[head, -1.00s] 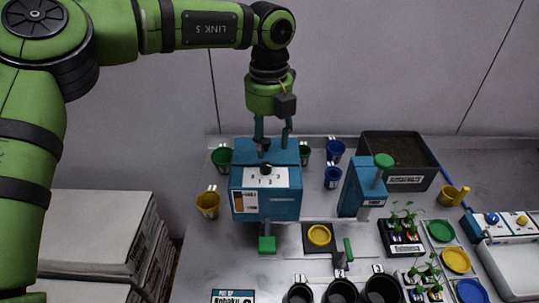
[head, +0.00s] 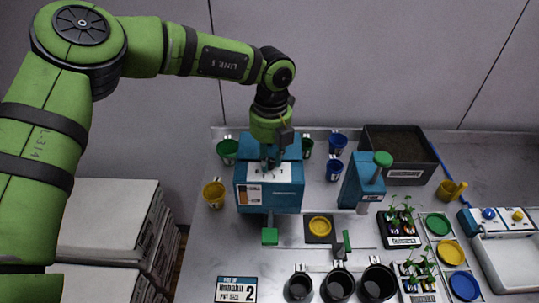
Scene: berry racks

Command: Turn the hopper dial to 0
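The blue hopper (head: 272,199) stands at the back left of the bench. Its dial sits on the sloped upper face, over a white scale plate (head: 283,176) with small numbers. My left gripper (head: 271,163) is lowered from above, with its fingertips at the dial. The fingers and the hand hide the dial knob and part of the scale, so I cannot read where the dial points. I cannot tell whether the fingers grip the knob or only stand around it. My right gripper is not in view.
A green lever tab (head: 269,236) sticks out at the hopper's front. A yellow dish (head: 320,226) is right of it, and a blue press (head: 361,187) with a green knob stands further right. Cups, black pots and seedlings surround them. A numbered card (head: 236,289) lies in front.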

